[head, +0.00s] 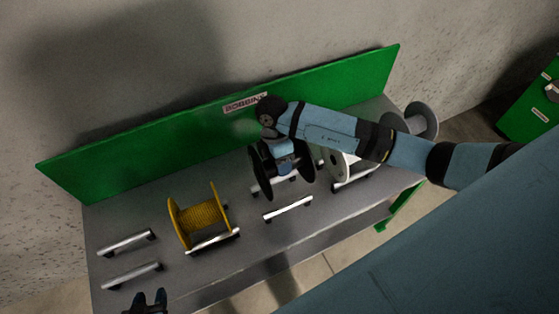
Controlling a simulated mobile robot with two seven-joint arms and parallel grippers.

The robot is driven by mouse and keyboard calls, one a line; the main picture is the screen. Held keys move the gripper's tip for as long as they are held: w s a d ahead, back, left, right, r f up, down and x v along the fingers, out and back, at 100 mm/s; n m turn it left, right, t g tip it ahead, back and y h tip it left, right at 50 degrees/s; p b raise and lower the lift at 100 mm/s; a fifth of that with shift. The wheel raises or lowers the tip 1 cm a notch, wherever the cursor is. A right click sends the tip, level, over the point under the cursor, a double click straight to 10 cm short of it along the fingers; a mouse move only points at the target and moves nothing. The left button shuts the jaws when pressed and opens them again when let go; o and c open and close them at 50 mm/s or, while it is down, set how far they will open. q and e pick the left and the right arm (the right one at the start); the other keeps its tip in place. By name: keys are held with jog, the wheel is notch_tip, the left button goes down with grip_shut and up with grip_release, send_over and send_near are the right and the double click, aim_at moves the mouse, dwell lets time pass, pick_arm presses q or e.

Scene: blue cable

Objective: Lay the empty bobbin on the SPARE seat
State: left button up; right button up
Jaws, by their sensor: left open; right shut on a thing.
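A bobbin with dark flanges (261,174) is in my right gripper (284,168), which reaches in from the right and is shut on it. It is over or just behind a pair of silver rails (288,208) near the middle of the bench; I cannot tell whether it touches them. The gripper hides most of its core. A seat of two bare rails (127,242) is at the left end of the bench. No SPARE label is readable. My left gripper (150,298) is open and empty at the bottom left, in front of the bench.
A yellow bobbin (203,216) wound with yellow cable sits on rails left of the middle. A pale bobbin (338,163) and a grey one (424,117) are partly behind my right arm. A green back panel (120,157) marked BOBBINS borders the grey bench (250,245).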

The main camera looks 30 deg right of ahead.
notch_tip(320, 180, down, 9)
jog(key=b, duration=0.4)
jog(key=shift+r+b, duration=0.15)
jog(key=shift+b, duration=0.25)
dwell(0.9)
dwell(0.4)
jog(key=shift+p, duration=0.3)
jog(key=shift+f+b, duration=0.35)
jog(key=shift+f, duration=0.3)
dwell(0.5)
jog(key=o, duration=1.3)
jog(key=shift+c, duration=0.2)
